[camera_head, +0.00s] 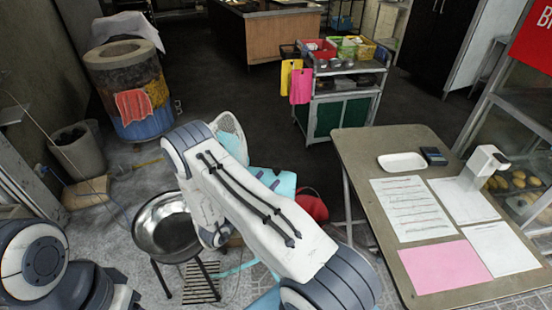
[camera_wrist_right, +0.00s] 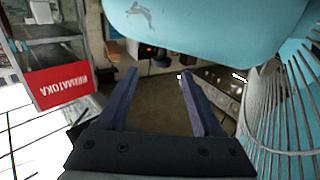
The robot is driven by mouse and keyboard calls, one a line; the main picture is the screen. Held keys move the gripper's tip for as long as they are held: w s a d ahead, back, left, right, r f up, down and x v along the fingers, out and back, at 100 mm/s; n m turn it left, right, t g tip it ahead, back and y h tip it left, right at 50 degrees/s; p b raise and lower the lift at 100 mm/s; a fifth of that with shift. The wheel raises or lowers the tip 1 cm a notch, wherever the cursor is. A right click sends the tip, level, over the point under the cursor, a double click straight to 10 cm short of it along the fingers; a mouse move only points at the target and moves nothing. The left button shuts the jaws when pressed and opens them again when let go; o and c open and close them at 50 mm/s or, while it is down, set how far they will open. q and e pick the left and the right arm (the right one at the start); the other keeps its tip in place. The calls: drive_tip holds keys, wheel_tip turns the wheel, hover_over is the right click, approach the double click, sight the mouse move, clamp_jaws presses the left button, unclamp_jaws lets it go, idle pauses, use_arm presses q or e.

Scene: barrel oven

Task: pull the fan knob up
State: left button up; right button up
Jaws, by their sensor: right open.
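The fan is turquoise. In the head view its pale guard (camera_head: 229,122) and part of its turquoise body (camera_head: 284,182) show behind my right arm, which hides much of it. In the right wrist view a rounded turquoise fan part (camera_wrist_right: 215,22) crosses the top, and the wire guard (camera_wrist_right: 285,115) fills the right side. My right gripper (camera_wrist_right: 158,75) is open, its two dark fingers apart, just below the turquoise part, with nothing clearly held between them. I cannot make out the fan knob for sure. My left arm shows at lower left in the head view; its gripper is out of frame.
A metal bowl (camera_head: 167,226) on a stand is left of my right arm. A table (camera_head: 365,150) with papers stands at right. A barrel oven (camera_head: 128,85) is at upper left, a cart (camera_head: 340,82) with baskets behind. A red sign (camera_wrist_right: 60,88) shows in the wrist view.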

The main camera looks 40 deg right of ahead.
drive_tip(key=p+x, duration=0.2)
drive_tip(key=x, duration=0.7)
drive_tip(key=shift+w+p, duration=0.2)
drive_tip(key=shift+p, duration=0.2)
drive_tip(key=shift+w+d, duration=0.1)
drive_tip(key=shift+d, duration=0.5)
clamp_jaws()
idle(0.4)
